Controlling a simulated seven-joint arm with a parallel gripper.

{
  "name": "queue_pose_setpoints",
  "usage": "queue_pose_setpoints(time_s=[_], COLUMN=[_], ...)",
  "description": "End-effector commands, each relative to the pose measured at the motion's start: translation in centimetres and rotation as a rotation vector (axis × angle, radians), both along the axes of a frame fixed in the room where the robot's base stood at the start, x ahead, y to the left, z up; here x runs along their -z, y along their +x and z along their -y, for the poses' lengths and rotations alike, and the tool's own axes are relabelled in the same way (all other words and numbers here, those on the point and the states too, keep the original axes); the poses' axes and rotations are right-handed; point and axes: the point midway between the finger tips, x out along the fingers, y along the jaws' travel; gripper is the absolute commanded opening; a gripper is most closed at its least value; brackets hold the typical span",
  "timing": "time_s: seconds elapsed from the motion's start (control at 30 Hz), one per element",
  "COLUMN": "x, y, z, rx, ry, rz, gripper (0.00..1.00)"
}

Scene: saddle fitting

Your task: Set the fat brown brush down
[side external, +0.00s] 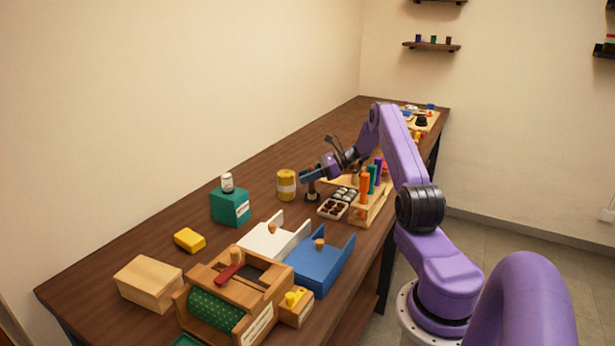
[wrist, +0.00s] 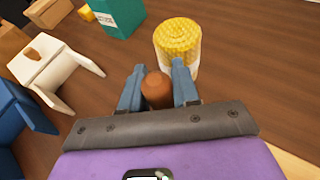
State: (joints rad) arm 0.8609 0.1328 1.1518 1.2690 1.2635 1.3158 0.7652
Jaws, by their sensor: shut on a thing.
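My gripper (side external: 311,176) is over the middle of the table, beside a yellow-topped can. In the wrist view its two blue fingers (wrist: 157,76) are shut on the fat brown brush (wrist: 156,92), whose rounded brown end shows between them. In the side view a dark part of the brush (side external: 312,196) shows below the fingers, close to the tabletop. I cannot tell whether it touches the table.
The yellow can (side external: 287,186) stands just left of my gripper. A tray of small round items (side external: 332,209) and a wooden rack (side external: 372,212) of coloured handles are to the right. A teal box (side external: 231,209) and white tray (side external: 262,243) stand nearer. Bare table lies behind the can.

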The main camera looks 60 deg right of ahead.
Motion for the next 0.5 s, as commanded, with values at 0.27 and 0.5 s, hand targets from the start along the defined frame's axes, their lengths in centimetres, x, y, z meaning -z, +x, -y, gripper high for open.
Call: queue_pose_setpoints(time_s=[0.27, 0.5], x=[0.11, 0.18], y=[0.00, 0.00], z=[0.00, 0.00], rx=[0.000, 0.000], ry=[0.000, -0.001], rz=[0.000, 0.001], gripper=[0.00, 0.56])
